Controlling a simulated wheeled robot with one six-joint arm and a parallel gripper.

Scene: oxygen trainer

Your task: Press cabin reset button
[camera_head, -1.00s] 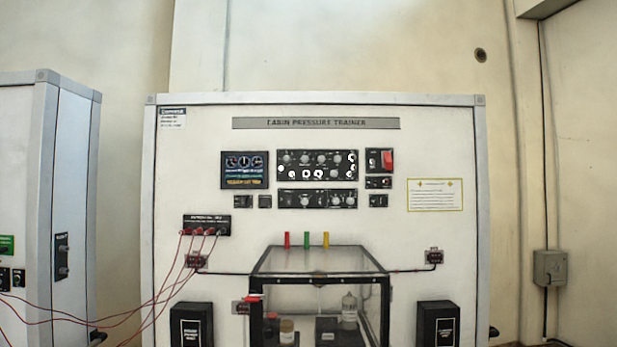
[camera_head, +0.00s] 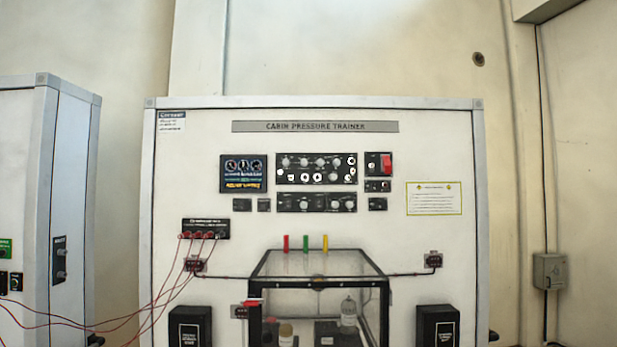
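The white cabin pressure trainer panel (camera_head: 400,250) fills the middle of the view. Near its top right is a small black module with a red guarded switch (camera_head: 387,163). Below that are two small black modules, one with little controls (camera_head: 378,186) and one lower (camera_head: 377,204). Two more small black square modules (camera_head: 242,205) sit under the gauge display (camera_head: 243,173). I cannot read which control is the cabin reset button. My gripper is not in view.
A clear box with a black frame (camera_head: 318,264) projects from the panel's lower middle, with jars inside. Red cables (camera_head: 165,285) hang at the left towards another cabinet (camera_head: 70,200). Black boxes (camera_head: 437,324) flank the clear box.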

